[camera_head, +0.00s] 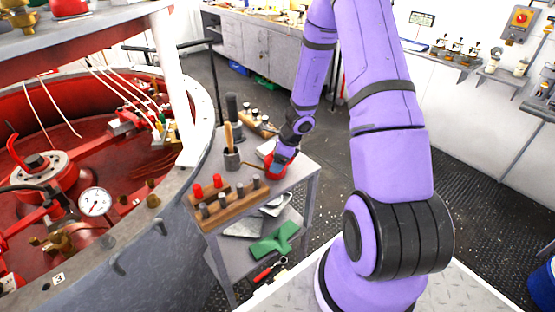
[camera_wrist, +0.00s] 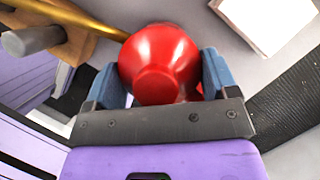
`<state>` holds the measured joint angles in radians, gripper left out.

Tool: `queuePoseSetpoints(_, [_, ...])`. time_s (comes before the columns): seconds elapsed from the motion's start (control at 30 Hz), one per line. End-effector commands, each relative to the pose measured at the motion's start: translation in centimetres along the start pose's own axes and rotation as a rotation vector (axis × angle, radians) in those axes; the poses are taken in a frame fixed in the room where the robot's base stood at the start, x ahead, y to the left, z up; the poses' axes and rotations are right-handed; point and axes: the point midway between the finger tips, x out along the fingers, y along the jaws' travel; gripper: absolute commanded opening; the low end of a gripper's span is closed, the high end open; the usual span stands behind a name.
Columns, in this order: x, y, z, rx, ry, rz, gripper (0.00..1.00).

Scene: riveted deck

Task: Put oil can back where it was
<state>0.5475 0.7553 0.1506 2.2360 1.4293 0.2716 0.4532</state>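The red oil can (camera_head: 274,168) is at the right side of the small grey work table (camera_head: 290,178). Its thin brass spout points left in the head view. My gripper (camera_head: 285,153) comes down on the can from above. In the wrist view the rounded red can (camera_wrist: 160,62) fills the space between the two blue fingers of my gripper (camera_wrist: 162,80), one on each side and seemingly touching it. The can's underside is hidden, so I cannot tell whether it rests on the table top.
A wooden block (camera_head: 232,203) with dark pegs stands at the table's front left, with red-topped pieces behind it. A dark cup (camera_head: 232,158) with a wooden handle stands left of the can. A large red-lined tub (camera_head: 196,185) borders the left.

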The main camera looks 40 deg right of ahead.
Motion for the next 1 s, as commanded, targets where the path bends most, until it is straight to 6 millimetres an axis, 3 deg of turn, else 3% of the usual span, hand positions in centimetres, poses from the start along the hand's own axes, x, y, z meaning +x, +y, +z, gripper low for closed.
queuePoseSetpoints(0.03, [0.0, 0.0, 0.0, 0.0, 0.0, 0.0, 0.9])
queuePoseSetpoints(0.1, [0.0, 0.0, 0.0, 0.0, 0.0, 0.0, 1.0])
queuePoseSetpoints(0.47, [-0.9, -0.1, 0.1, -0.002, 0.001, -0.003, 1.0])
queuePoseSetpoints(1.0, [-9.4, 0.0, 0.1, -0.003, 0.001, -0.003, 1.0])
